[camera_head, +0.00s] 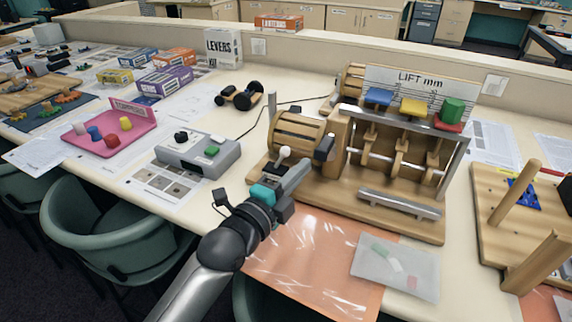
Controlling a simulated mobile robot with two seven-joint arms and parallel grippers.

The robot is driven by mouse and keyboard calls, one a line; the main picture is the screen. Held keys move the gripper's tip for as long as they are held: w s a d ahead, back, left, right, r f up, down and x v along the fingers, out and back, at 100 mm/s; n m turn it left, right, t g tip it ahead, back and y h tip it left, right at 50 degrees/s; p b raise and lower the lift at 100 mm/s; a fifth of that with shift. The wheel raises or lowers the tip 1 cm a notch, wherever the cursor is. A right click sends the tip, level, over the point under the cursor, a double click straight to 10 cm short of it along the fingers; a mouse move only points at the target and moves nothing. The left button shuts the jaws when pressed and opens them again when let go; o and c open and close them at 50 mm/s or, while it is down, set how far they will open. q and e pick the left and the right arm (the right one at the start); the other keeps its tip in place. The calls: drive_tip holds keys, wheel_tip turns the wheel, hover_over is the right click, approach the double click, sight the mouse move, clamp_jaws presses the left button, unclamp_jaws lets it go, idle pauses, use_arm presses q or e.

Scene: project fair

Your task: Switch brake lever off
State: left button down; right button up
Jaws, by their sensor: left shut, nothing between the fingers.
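A wooden machine with a slatted drum (298,136) and a "LIFT mm" scale board (420,82) stands on the table. A short lever with a white ball knob (284,152) shows at the front of the drum; it seems to be the brake lever, though no label is readable. My left gripper (303,168) is shut and empty, its tips just right of and below the knob, in front of the drum. I cannot tell whether it touches the lever. The gripper and its teal part hide the lever's base. My right gripper is not in view.
A grey control box (198,154) with a black knob and green button stands to the left, with a cable behind it. An orange sheet (300,262) and a clear bag (396,268) lie in front. A wooden stand (500,225) is at right.

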sight(281, 158)
use_arm(q)
drive_tip(key=shift+w+a+f+b, duration=0.2)
drive_tip(key=shift+w+a+b, duration=0.2)
drive_tip(key=shift+w+a, duration=1)
drive_tip(key=shift+a+r+n, duration=0.2)
drive_tip(key=shift+a+n, duration=0.05)
drive_tip(key=shift+n, duration=0.25)
